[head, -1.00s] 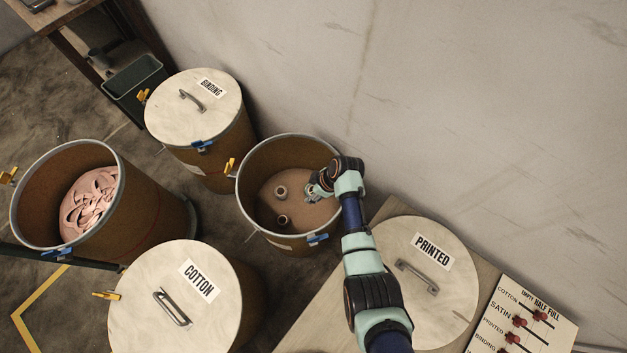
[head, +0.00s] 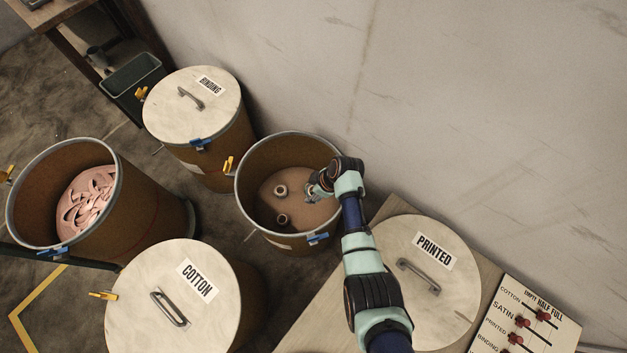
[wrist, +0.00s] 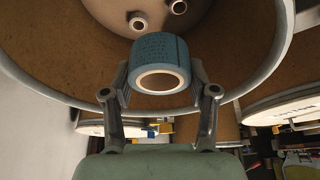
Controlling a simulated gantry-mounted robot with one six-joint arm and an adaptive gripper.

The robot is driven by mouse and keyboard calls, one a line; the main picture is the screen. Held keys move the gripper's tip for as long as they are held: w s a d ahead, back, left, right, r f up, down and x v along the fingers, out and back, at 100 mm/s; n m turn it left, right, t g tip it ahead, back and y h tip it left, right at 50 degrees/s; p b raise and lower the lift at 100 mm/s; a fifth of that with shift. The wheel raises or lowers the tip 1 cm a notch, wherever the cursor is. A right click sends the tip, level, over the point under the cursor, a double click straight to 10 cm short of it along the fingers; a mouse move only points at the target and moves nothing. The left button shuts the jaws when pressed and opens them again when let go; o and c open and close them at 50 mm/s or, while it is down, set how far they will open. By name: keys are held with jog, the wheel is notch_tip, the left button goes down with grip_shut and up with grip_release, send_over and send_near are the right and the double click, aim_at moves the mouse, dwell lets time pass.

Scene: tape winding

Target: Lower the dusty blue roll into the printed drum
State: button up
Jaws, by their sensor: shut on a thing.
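My gripper (wrist: 162,100) is shut on the dusty blue roll (wrist: 160,58), a short cylinder with a pale hollow core and faint marks on its side. In the wrist view the roll appears over the open drum's rim and inside. In the head view my gripper (head: 316,190) is at the right side of the drum's mouth, and my wrist mostly hides the roll. The open drum (head: 252,165) is brown with a grey metal rim. Two small rolls (head: 281,190) (head: 283,219) rest on its brown floor. A lid labelled PRINTED (head: 455,290) lies off the drums, on the table.
Lidded drums labelled BINDING (head: 165,110) and COTTON (head: 135,290) stand near the open drum. Another open drum (head: 30,195) at left holds a pink coiled heap. A slider board (head: 530,310) lies at lower right. The wall (head: 480,110) is close behind.

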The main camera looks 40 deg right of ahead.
jog(key=shift+f+b, duration=0.8)
jog(key=shift+f, duration=0.1)
dwell(0.3)
dwell(0.4)
jog(key=o, duration=1.1)
jog(key=v, duration=1.2)
